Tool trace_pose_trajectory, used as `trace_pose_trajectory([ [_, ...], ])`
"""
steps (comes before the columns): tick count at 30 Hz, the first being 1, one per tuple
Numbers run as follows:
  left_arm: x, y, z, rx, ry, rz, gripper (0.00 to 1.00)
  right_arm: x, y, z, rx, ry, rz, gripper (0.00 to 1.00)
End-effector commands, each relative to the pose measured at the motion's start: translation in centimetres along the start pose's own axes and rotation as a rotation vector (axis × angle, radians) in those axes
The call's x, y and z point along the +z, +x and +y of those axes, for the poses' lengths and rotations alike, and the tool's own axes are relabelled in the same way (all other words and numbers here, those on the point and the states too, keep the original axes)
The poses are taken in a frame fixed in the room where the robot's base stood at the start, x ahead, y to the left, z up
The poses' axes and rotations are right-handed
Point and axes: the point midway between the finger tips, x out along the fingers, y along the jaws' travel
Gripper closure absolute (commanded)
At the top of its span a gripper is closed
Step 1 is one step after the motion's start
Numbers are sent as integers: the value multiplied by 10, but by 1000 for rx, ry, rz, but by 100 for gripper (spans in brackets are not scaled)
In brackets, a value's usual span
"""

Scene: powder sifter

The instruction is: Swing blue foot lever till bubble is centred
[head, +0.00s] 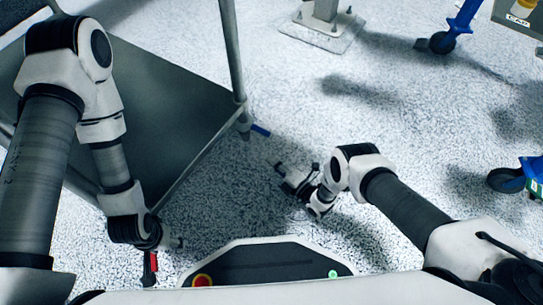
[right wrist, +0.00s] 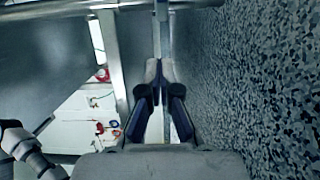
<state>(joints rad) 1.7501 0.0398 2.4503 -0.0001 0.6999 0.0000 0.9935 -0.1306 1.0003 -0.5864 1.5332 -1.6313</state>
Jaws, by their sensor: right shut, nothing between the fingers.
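The blue foot lever (head: 261,130) sticks out to the right at the bottom of the grey stand's leg (head: 233,60) in the head view. My right gripper (head: 281,170) is low over the floor, below and slightly right of the lever in the picture, apart from it. In the right wrist view its fingers (right wrist: 159,72) are together and hold nothing. I cannot make out the lever in that view. My left gripper (head: 150,268) is small and dark at the lower left; its finger state is unclear. No bubble level shows in either view.
The stand's grey shelf (head: 175,105) fills the left of the head view. A pedestal foot (head: 322,30) stands at the top, with blue-framed casters (head: 442,42) at the right. Speckled floor (head: 370,120) right of the lever is open.

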Motion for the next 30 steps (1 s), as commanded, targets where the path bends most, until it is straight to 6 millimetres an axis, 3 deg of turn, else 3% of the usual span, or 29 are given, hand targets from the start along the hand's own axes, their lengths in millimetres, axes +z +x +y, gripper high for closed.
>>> trace_pose_trajectory([
  [1, 0, 11, 0, 0, 0, 0, 38, -1, 11, -5, 4, -1, 2, 100],
  [10, -2, 45, -1, -1, -6, 4, 38, -1, 77, -6, 5, -2, 2, 100],
  [13, -2, 53, -1, -1, -8, 5, 38, 20, 80, -5, 1, -3, -2, 100],
  [18, -3, 59, -1, -1, -10, 7, 38, 36, 84, -2, 2, -1, 0, 100],
  [30, -3, 58, -2, -1, -10, 7, 38, 39, 84, 0, 1, 0, 0, 100],
])
